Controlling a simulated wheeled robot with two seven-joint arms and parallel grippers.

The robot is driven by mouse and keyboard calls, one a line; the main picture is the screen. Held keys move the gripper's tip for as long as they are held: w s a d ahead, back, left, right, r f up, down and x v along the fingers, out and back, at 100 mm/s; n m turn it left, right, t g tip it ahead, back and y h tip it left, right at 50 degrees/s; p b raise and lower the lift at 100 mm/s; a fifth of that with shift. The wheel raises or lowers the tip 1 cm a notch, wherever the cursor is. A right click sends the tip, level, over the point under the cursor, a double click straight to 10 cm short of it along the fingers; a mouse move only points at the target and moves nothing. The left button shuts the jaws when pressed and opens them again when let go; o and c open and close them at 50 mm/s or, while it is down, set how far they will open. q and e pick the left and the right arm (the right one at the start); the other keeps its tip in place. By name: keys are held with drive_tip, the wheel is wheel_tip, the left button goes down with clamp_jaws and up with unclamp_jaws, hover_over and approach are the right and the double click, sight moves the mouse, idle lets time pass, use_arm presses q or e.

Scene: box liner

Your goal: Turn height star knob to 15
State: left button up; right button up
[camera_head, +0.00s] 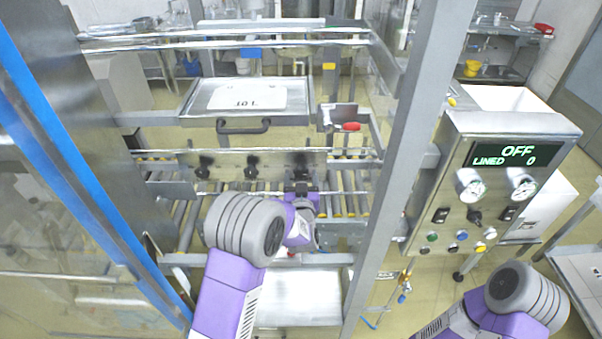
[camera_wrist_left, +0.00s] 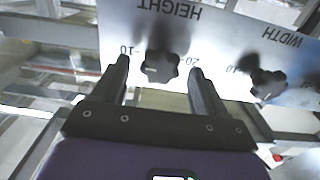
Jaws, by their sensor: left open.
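The height star knob (camera_wrist_left: 160,67) is black and lobed, on a metal panel that appears upside down in the left wrist view. The word HEIGHT and the marks 10 and 20 are printed around it. A small pale mark shows on the knob, but I cannot tell what value it points at. My left gripper (camera_wrist_left: 159,69) is open, with one finger on each side of the knob and visible gaps to it. In the head view the left gripper (camera_head: 301,186) is at the panel's right end and largely covers that knob. My right gripper is out of view.
The width knob (camera_wrist_left: 268,84) is beside the height knob. The panel (camera_head: 228,162) sits above a roller conveyor inside a metal frame. A tray (camera_head: 204,100) stands behind. A thick post (camera_head: 398,170) and a control box (camera_head: 513,130) reading OFF, LINED 0 are at right.

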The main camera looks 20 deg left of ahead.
use_arm(q)
drive_tip(key=shift+w+a, duration=0.2)
drive_tip(key=shift+w, duration=0.5)
drive_tip(key=c, duration=1.1)
drive_tip(key=shift+o, duration=0.2)
drive_tip(key=shift+f+n+b, duration=0.15)
drive_tip(key=shift+n+b, duration=0.15)
drive_tip(key=shift+b, duration=0.35)
drive_tip(key=n+b, duration=0.3)
drive_tip(key=b, duration=0.2)
drive_tip(key=n+b, duration=0.3)
drive_tip(key=b, duration=0.3)
drive_tip(key=shift+a+f, duration=0.1)
drive_tip(key=shift+f, duration=0.1)
drive_tip(key=n+b, duration=0.7)
drive_tip(key=b, duration=0.2)
drive_tip(key=shift+n, duration=0.3)
drive_tip(key=shift+r+n+b, duration=0.15)
drive_tip(key=shift+n+b, duration=1.55)
drive_tip(key=shift+n, duration=0.1)
